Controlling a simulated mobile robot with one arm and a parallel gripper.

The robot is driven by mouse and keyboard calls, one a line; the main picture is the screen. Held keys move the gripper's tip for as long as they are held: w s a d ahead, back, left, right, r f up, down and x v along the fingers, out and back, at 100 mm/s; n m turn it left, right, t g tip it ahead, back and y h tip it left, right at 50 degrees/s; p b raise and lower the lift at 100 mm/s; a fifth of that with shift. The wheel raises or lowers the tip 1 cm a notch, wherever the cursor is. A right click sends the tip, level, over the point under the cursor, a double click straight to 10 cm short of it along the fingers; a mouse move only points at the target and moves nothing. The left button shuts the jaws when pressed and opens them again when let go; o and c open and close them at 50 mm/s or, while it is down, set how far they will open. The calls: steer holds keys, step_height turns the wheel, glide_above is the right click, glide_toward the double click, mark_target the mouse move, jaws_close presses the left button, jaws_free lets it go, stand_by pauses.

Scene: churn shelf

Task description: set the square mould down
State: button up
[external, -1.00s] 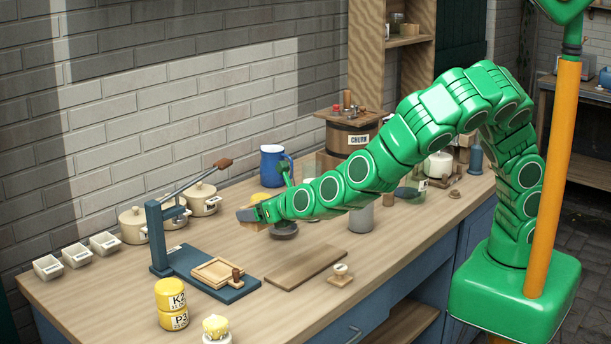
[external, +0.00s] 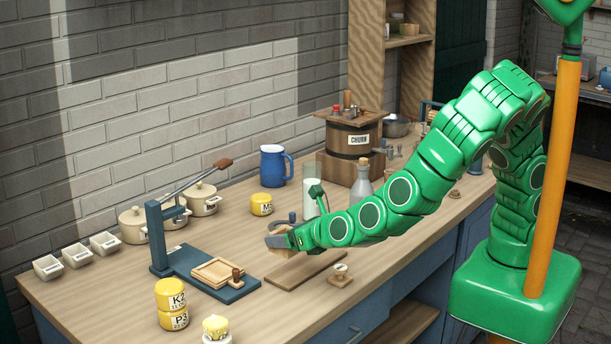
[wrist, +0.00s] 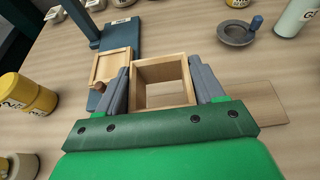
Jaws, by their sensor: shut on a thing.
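The square mould (wrist: 163,72) is an open light-wood frame, upright between my two grey fingers in the wrist view. Through it I see the wooden counter. My gripper (external: 283,242) is shut on the mould and holds it above the counter, near the wooden board (external: 305,269). In the external view only a small part of the mould (external: 280,251) shows below the fingers. In the wrist view the board (wrist: 262,108) lies partly behind my right finger. The gap between mould and board is hard to judge.
The blue press (external: 215,270) with a shallow wooden tray (external: 218,270) stands left of my gripper. A stamp (external: 341,275) stands right of the board. Yellow pots (external: 171,294) are at front left. A grey dish with a blue handle (wrist: 238,33) lies beyond the board.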

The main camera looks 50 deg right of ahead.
mark_target(288, 273)
steer(key=shift+f, duration=3.35)
steer(key=shift+f, duration=0.1)
steer(key=o, duration=1)
steer(key=shift+v, duration=2)
